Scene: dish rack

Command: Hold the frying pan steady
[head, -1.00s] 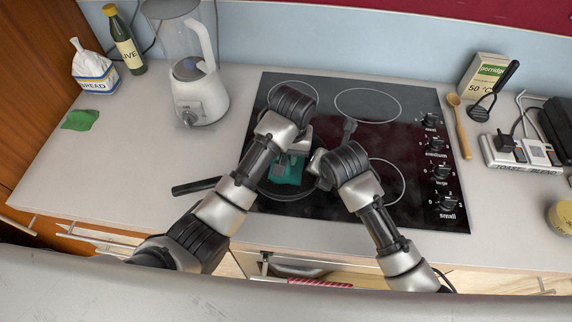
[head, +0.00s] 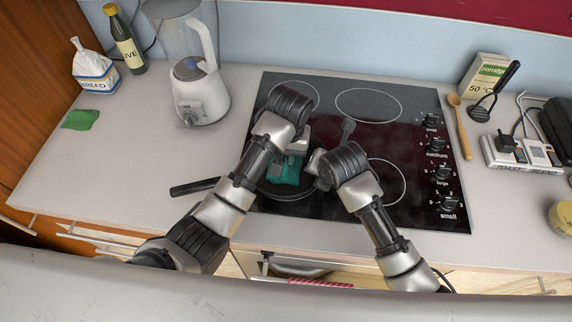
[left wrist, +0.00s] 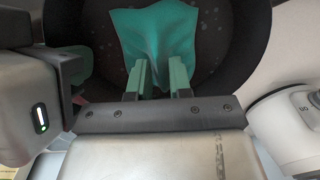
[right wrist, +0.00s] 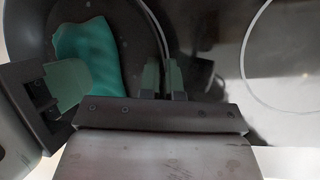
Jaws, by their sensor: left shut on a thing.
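The dark frying pan (head: 270,194) sits on the front left of the black hob, its handle (head: 194,187) pointing left over the worktop. A teal cloth (head: 287,172) lies inside it; it also shows in the left wrist view (left wrist: 158,35) and the right wrist view (right wrist: 88,55). My left gripper (left wrist: 160,82) is shut on the cloth inside the pan. My right gripper (right wrist: 164,78) is at the pan's right side, its fingers close together on either side of the rim. The arms hide part of the pan in the head view.
The black hob (head: 405,150) has control knobs along its right side. A blender (head: 197,100), a bottle (head: 127,45), a bread bag (head: 95,72) and a green cloth (head: 80,119) stand or lie to the left. A wooden spoon (head: 460,130) lies at right. The left worktop is mostly clear.

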